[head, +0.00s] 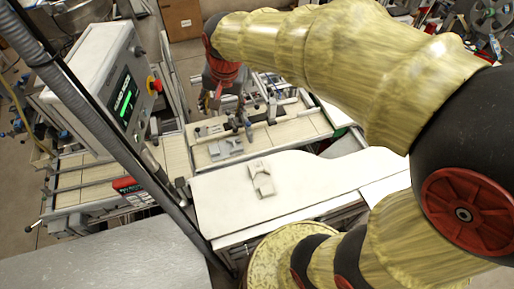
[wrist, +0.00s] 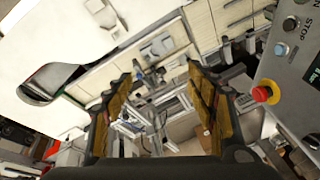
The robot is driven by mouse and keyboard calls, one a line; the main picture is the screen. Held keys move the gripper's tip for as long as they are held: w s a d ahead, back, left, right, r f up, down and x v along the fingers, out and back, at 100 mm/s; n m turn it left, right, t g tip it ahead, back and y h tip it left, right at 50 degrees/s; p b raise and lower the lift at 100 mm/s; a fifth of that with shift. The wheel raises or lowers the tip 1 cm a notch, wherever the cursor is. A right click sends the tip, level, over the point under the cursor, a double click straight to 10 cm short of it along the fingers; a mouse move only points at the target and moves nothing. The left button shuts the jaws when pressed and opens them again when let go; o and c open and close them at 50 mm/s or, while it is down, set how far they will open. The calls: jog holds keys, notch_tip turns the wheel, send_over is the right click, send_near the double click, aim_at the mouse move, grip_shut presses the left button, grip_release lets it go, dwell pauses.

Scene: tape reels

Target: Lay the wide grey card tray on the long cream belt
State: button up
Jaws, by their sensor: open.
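A wide grey card tray (head: 226,148) with raised parts lies on the long cream belt (head: 283,133), near the belt's front edge. In the wrist view the tray (wrist: 158,47) lies on the belt (wrist: 199,27), just beyond the fingertips. My gripper (head: 219,100) is above and behind the tray in the head view, apart from it. In the wrist view my gripper (wrist: 165,72) has its two yellowish fingers wide apart, with nothing held between them.
A white worktop (head: 310,180) stands in front of the belt, with two small pale card pieces (head: 262,178) on it. A control box (head: 112,90) with a red button stands at left. Metal rails and fittings (head: 270,108) run behind the belt.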

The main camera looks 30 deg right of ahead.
jog(key=s+r+n+t, duration=0.2)
jog(key=s+n, duration=0.5)
jog(key=s, duration=1.2)
jog(key=shift+r+n, duration=0.3)
jog(key=shift+r, duration=0.15)
